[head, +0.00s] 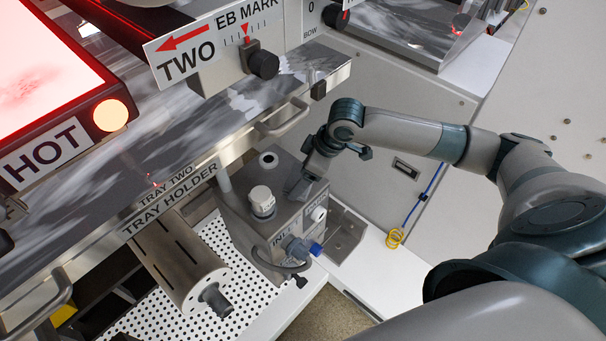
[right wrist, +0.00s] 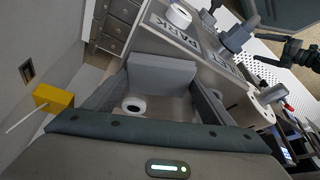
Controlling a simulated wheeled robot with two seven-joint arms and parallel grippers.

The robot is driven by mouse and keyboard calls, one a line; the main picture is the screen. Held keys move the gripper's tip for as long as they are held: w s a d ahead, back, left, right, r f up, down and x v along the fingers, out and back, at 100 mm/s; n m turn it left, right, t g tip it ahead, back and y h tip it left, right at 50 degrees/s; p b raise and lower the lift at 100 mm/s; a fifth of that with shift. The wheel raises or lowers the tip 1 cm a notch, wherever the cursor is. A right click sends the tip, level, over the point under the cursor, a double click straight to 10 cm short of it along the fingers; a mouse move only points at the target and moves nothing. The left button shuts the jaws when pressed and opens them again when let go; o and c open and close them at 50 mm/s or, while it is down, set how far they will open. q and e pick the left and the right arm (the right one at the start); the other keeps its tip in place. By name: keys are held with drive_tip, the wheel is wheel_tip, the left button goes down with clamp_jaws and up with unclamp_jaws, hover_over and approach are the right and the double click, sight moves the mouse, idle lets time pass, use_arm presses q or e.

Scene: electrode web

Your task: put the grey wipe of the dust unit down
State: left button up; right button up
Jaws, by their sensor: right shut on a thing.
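The dust unit (head: 243,205) is a grey box on a white perforated surface, with a white-capped knob, a blue-tipped fitting and a label reading INLET, partly cut off. My right gripper (head: 300,188) reaches in from the right over the unit's right rear side, pointing down. It is shut on the grey wipe, a plain grey piece (right wrist: 160,68) between the two fingers in the right wrist view. In the head view the wipe is small and mostly hidden by the gripper; whether it touches the unit cannot be told. My left gripper does not show.
The tray holder rail (head: 168,204) and a grey cylinder (head: 178,262) lie left of the unit. A glowing panel marked HOT (head: 45,150) is at the far left. A metal bracket (head: 345,235) stands right of the unit. A yellow block (right wrist: 53,98) shows in the right wrist view.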

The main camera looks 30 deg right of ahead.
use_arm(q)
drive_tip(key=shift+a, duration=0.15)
use_arm(e)
drive_tip(key=o, duration=1.1)
drive_tip(key=shift+f, duration=0.1)
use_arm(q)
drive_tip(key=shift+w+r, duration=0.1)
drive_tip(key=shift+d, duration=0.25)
use_arm(e)
drive_tip(key=shift+d+r, duration=0.15)
drive_tip(key=shift+r, duration=0.3)
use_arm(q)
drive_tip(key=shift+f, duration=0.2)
use_arm(e)
drive_tip(key=v, duration=1.1)
drive_tip(key=shift+s, duration=0.2)
drive_tip(key=shift+r, duration=0.1)
